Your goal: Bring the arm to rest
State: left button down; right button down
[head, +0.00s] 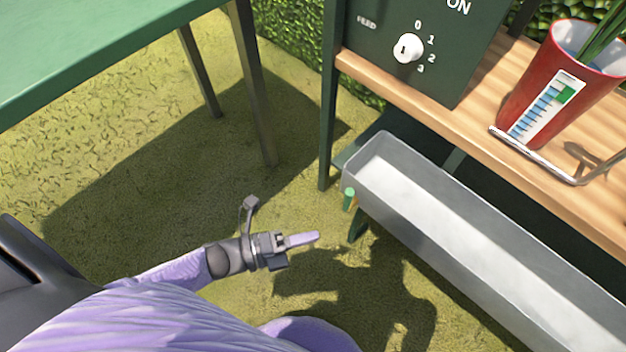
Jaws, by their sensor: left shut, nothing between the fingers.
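My left gripper (302,239) shows in the head view, a little below the middle. My left arm (175,273) comes in from the lower left. My right gripper is out of view.
A long grey trough (366,170) runs down to the lower right. Behind it is a wooden shelf (470,120) with a red pot (528,90) and a dark green dial box (385,60). A green table (90,45) stands at upper left. Grass lies between.

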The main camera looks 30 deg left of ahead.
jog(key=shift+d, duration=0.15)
